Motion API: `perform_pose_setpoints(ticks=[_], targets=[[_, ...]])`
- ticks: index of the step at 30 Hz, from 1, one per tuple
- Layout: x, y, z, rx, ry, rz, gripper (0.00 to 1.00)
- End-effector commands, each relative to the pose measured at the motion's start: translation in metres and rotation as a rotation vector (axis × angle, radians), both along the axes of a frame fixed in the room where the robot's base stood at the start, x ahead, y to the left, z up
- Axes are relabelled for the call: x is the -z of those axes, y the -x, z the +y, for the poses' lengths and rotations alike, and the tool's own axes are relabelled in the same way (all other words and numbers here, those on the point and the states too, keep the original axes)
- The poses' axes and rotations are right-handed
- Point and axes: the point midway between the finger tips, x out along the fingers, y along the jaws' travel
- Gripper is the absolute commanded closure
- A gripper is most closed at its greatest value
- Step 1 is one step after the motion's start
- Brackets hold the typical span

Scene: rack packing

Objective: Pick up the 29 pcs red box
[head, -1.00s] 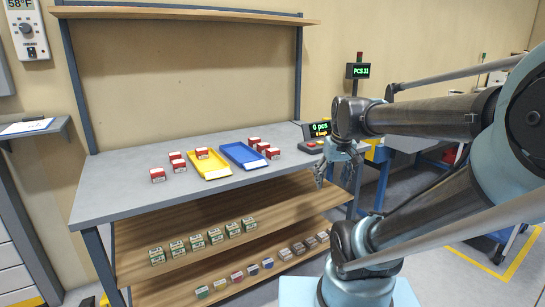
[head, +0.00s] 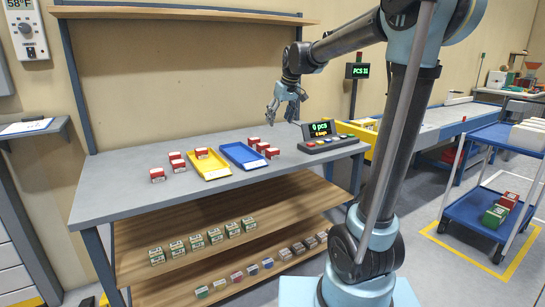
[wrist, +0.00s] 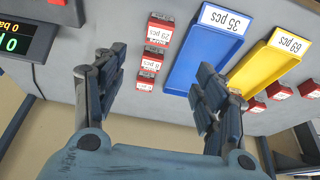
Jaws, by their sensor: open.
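The red box whose upside-down label appears to read 29 pcs (wrist: 160,30) is at the top middle of the wrist view. It stands on the grey table beside the blue tray (wrist: 193,72). In the head view it appears to be the front red box (head: 272,154) in the row right of the blue tray. Two more red boxes, (wrist: 151,60) and (wrist: 145,82), stand behind it in that row. My gripper (head: 282,112) is open and empty, above the back of the table. In the wrist view its fingers (wrist: 162,75) are spread wide, apart from the boxes.
A yellow tray (head: 210,171) lies left of the blue one, with one red box in it and several around it. A counter console (head: 330,143) stands at the table's right. The upper shelf (head: 190,14) overhangs the back. Several boxes sit below the table.

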Motion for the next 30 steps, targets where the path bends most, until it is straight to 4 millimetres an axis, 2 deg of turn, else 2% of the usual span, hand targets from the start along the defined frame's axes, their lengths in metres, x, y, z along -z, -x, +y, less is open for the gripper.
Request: perform_pose_setpoints(ticks=[5, 19, 30], targets=[[0.017, -0.008, 0.006, -0.004, 0.0, -0.001, 0.35], [0.093, -0.032, 0.023, -0.003, 0.0, -0.001, 0.35], [0.118, -0.04, 0.028, -0.002, 0.0, -0.001, 0.35]])
